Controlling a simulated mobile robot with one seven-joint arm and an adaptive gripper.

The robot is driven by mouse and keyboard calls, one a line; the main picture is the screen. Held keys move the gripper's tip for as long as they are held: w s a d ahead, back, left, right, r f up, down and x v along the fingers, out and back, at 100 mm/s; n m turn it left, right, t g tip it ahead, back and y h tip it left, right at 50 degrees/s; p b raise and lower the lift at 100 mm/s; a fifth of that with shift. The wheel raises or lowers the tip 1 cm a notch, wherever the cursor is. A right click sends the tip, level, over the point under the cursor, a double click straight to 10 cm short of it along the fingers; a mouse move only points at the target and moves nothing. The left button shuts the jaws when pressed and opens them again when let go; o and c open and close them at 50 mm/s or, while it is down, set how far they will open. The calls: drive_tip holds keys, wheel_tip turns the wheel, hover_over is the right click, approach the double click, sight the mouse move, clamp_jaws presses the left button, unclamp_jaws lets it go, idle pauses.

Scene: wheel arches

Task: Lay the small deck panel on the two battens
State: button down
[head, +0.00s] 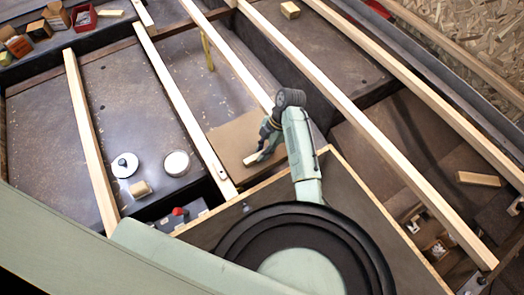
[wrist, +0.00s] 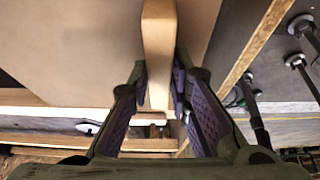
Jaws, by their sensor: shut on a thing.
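The small deck panel (head: 232,135) is a flat brown board with a pale wooden grip strip (wrist: 158,50). In the head view it lies between the left batten (head: 180,100) and the right batten (head: 228,54), under my arm's end. Its left edge is close beside the left batten; its right side is partly hidden by my arm. I cannot tell whether it touches either batten. My gripper (head: 262,152) is shut on the grip strip, with a finger on each side of it in the wrist view (wrist: 158,100). The panel (wrist: 70,50) fills the upper left there.
More pale battens run to the left (head: 90,140) and right (head: 350,110). A white round lid (head: 125,165), a white tub (head: 177,163) and a wood block (head: 140,189) stand on the floor at left. Small boxes and a red tray (head: 84,17) are at the far left.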

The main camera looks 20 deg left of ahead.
drive_tip(key=c, duration=1.4)
unclamp_jaws()
drive_tip(key=shift+d+r, duration=0.1)
drive_tip(key=v, duration=1.2)
